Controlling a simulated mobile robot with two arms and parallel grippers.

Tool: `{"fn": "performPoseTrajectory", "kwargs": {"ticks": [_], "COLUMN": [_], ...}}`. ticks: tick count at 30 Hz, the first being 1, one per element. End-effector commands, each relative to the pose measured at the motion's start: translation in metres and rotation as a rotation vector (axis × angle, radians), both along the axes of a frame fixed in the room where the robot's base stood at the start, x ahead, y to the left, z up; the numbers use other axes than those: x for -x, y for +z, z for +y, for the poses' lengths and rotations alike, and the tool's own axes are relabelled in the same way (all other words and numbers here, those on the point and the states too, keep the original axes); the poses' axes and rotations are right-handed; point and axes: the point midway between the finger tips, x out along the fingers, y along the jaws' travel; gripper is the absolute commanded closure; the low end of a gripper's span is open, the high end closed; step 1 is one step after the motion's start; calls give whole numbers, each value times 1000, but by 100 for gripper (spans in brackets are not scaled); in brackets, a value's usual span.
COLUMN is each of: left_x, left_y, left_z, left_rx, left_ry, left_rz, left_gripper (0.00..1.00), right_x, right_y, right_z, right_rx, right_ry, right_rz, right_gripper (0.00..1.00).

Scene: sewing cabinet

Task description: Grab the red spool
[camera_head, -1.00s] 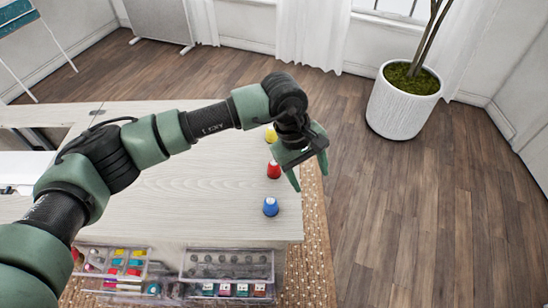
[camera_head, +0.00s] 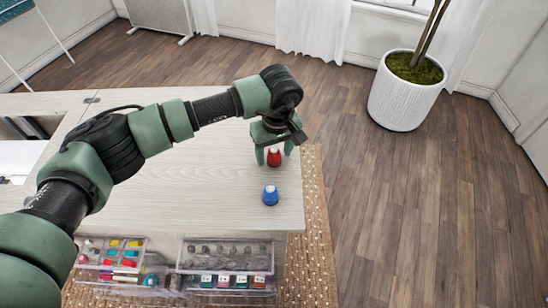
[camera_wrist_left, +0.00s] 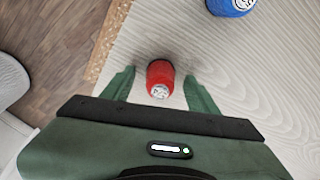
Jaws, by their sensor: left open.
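The red spool (camera_head: 274,159) stands on the pale wooden tabletop near its right edge. It also shows in the left wrist view (camera_wrist_left: 160,79), between the two green fingers. My left gripper (camera_head: 274,157) is open, with a finger on either side of the red spool. In the left wrist view my left gripper (camera_wrist_left: 158,88) shows a gap between each finger and the spool. The top part of the spool is partly hidden by the gripper in the head view. My right gripper is not in view.
A blue spool (camera_head: 270,195) stands nearer the front of the tabletop (camera_head: 200,195); it also shows in the left wrist view (camera_wrist_left: 231,5). Clear boxes of sewing supplies (camera_head: 226,262) sit below the front edge. A white planter (camera_head: 402,98) stands on the floor at right.

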Motion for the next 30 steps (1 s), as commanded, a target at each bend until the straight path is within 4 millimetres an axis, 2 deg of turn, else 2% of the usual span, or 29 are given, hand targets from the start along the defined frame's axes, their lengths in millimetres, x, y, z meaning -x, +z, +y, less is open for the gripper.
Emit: {"fn": "performPoseTrajectory", "kwargs": {"ticks": [3, 4, 10, 20, 23, 26, 30], "left_x": [0, 0, 0, 0, 0, -1, -2], "left_y": [1, 1, 1, 2, 8, 22, 57], "left_z": [0, 0, 0, 0, 0, 0, 0], "left_rx": [1, 1, 1, 1, 1, 1, 1], "left_ry": [0, 0, 1, 1, 1, 1, 1], "left_rz": [0, 0, 0, 0, -1, -4, -6], "left_gripper": [41, 44, 99, 100, 100, 100, 100], "right_x": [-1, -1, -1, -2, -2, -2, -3], "right_y": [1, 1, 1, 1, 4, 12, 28], "right_z": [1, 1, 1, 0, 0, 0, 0], "right_rx": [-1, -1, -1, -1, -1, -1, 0], "right_ry": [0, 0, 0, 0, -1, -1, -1], "right_rz": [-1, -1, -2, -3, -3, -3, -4], "right_gripper": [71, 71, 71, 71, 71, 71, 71]}}
